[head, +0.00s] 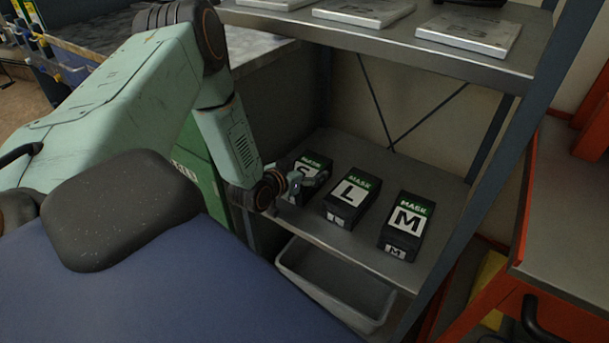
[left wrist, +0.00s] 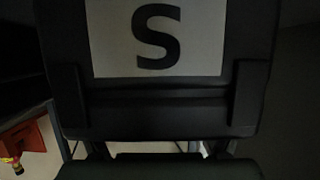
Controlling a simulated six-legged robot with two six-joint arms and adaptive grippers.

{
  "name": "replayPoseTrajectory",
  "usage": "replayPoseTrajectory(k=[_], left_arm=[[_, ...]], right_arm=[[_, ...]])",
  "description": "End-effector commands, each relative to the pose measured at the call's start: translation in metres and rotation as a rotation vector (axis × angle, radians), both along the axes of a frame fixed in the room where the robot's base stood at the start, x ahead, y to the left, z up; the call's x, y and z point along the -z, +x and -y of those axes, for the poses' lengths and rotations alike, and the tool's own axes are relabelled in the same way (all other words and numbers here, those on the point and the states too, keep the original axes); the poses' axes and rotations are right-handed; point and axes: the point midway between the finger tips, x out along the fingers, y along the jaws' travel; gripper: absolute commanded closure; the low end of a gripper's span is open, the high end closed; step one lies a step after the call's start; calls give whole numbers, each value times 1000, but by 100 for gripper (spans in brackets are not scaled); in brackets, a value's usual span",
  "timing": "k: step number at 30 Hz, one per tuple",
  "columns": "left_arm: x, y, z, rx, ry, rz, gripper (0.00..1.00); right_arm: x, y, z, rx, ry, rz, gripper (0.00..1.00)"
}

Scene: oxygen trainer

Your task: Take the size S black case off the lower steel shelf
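The size S black case (head: 311,164) stands at the left end of the row on the lower steel shelf (head: 352,149). It has a green strip and a white label with a large S. My left gripper (head: 296,184) is at its near end and hides part of it in the head view. In the left wrist view the case (left wrist: 155,110) fills the middle, with its S label close up. Dark finger pads lie along both its sides and appear to touch it. I cannot tell whether the case is lifted. My right gripper is not in view.
The L case (head: 350,201) and M case (head: 406,228) stand to the right on the same shelf. A grey bin (head: 335,285) is below. The upper shelf (head: 385,45) holds flat grey boxes. A blue-grey post (head: 490,190) and orange-red cart (head: 540,210) border the right.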

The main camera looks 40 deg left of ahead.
Motion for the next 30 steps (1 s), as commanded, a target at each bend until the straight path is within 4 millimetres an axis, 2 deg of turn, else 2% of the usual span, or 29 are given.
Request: replayPoseTrajectory(k=[2,17,25,30], left_arm=[[0,0,0,0,0,0,28],[0,0,0,0,0,-1,70],[-3,0,0,-1,0,3,71],[-24,1,-1,-3,-1,5,71]], right_arm=[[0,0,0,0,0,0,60],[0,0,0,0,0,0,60],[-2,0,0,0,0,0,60],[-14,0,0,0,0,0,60]])
